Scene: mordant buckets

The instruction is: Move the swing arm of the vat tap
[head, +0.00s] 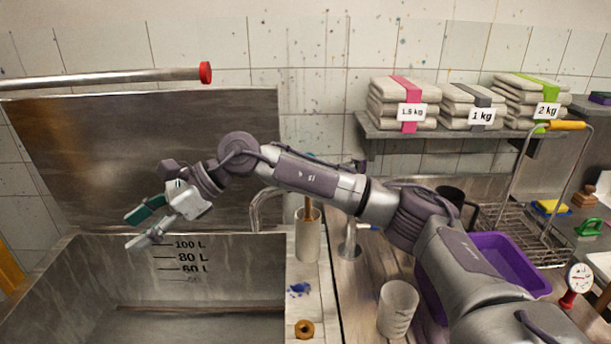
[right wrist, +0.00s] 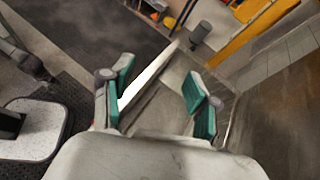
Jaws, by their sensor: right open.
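A steel pipe with a red end (head: 110,79) runs level above the vat at the upper left. A curved steel spout (head: 257,208) shows at the vat's right edge, partly hidden behind my right arm. A steel tap post (head: 349,243) with a blue-tipped lever stands right of it. I cannot tell which of these is the swing arm. My right gripper (head: 143,228) is open and empty over the vat, below the red-ended pipe and left of the spout, touching neither. Its spread green-padded fingers also show in the right wrist view (right wrist: 162,98). My left gripper is out of view.
The steel vat (head: 262,262) has litre marks on its wall. A beige holder (head: 308,238), a brown ring (head: 304,329) and a pale cup (head: 397,308) stand to its right. A purple tub (head: 512,268) and wire rack (head: 515,222) lie farther right. Bundles fill the shelf (head: 470,134).

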